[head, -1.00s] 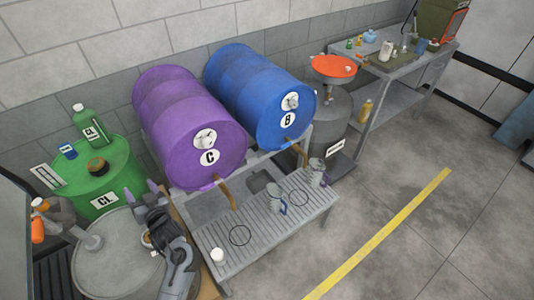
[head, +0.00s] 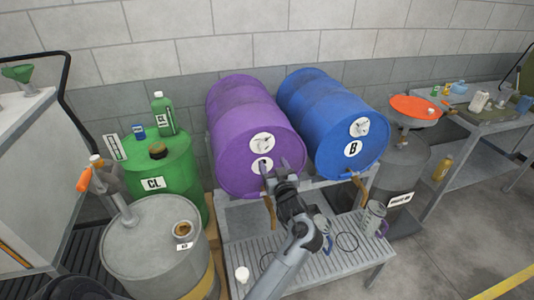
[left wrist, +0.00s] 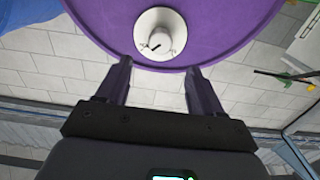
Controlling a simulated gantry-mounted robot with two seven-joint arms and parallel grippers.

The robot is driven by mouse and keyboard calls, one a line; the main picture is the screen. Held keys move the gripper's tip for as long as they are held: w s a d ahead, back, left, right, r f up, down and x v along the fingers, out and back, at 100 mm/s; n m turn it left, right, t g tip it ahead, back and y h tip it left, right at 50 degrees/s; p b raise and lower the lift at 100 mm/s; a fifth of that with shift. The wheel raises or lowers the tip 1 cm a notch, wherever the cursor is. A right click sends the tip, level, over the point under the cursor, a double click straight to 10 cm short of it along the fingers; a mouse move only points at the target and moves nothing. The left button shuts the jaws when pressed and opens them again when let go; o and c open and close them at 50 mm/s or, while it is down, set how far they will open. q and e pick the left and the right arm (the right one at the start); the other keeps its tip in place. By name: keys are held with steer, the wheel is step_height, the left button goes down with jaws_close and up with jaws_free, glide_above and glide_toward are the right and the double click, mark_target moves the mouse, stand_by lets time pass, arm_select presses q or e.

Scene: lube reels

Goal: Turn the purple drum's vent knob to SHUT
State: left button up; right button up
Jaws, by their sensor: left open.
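The purple drum (head: 235,115) lies on its side on a rack, its round front end facing me. Its vent knob sits on a pale round plate (head: 262,142) high on that end, above a white label partly hidden by my gripper. My left gripper (head: 276,168) is open and empty just in front of the drum end, a little below the knob. In the left wrist view the knob (left wrist: 162,40) lies beyond and between the two spread fingertips (left wrist: 158,66), apart from them. A dark mark shows on its plate; the lettering is too small to read. My right gripper is not in view.
A blue drum (head: 330,115) marked B lies close on the right. A green drum (head: 160,180) and a grey drum (head: 150,245) stand on the left. A slatted drip tray (head: 345,275) with jugs is below, under wooden-coloured taps.

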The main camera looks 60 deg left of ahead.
mark_target(265, 149)
arm_select(q)
steer(key=x, duration=0.9)
steer(key=shift+w+a+b, duration=0.1)
steer(key=shift+a+b, duration=0.1)
steer(key=shift+b, duration=0.15)
steer(key=shift+c, duration=0.5)
steer(key=c, duration=1)
